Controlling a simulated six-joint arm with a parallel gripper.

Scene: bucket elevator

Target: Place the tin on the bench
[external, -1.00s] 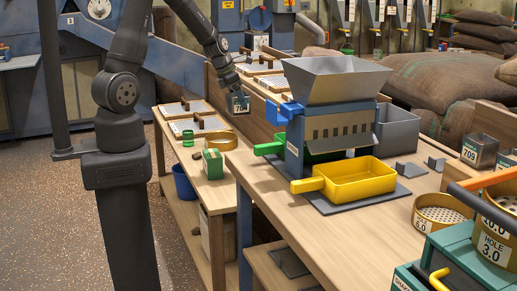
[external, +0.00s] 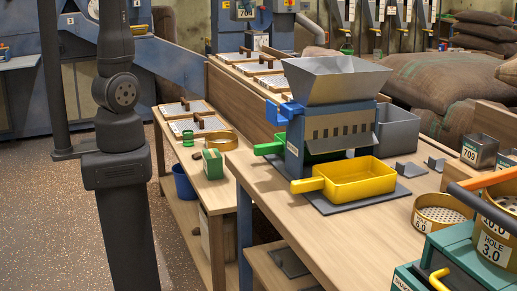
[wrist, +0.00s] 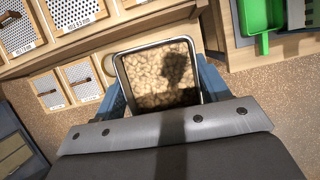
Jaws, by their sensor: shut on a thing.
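The metal tin (wrist: 204,91) fills the middle of the wrist view, its open top facing the camera and pale seeds inside. My gripper (wrist: 162,90) is shut on it, with blue fingers on its left and right sides. In the external view the tin (external: 243,11), labelled 704, hangs in the air at the top edge.
A hopper machine (external: 331,130) with a yellow tray (external: 360,181) stands on the bench. A lower side table (external: 205,188) holds a green box (external: 213,164), a brass ring (external: 221,140) and framed screens (external: 200,124). The bench front is partly clear.

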